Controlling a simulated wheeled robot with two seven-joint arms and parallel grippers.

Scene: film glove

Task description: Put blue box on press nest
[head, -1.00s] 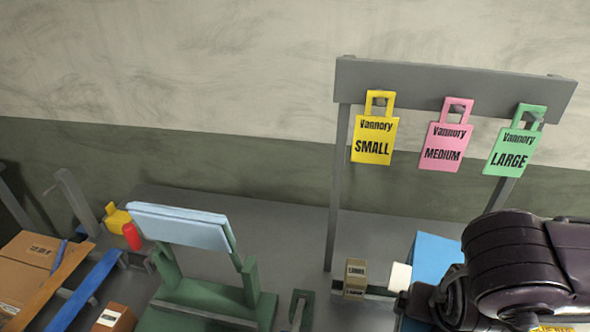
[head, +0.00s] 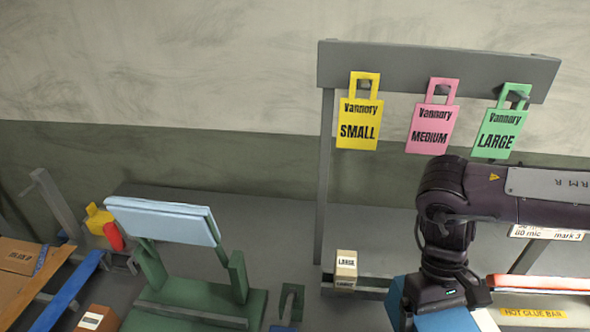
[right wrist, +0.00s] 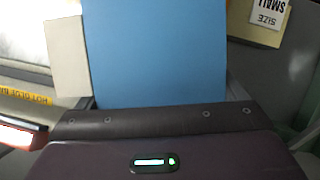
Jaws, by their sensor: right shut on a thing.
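The blue box (head: 397,300) is partly in view at the bottom of the head view, mostly hidden behind my right gripper (head: 436,302). Its flat blue face fills the upper middle of the right wrist view (right wrist: 155,50). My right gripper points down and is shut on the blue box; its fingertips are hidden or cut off. A green press frame (head: 200,300) with a tilted light-blue pad (head: 163,221) stands left of the box in the head view. I cannot make out the nest clearly. My left gripper is not in view.
A rack (head: 325,190) with yellow, pink and green tags rises behind. A glue bar (head: 540,284) lies at right. Blue rail (head: 72,292) and cardboard (head: 22,258) are at left.

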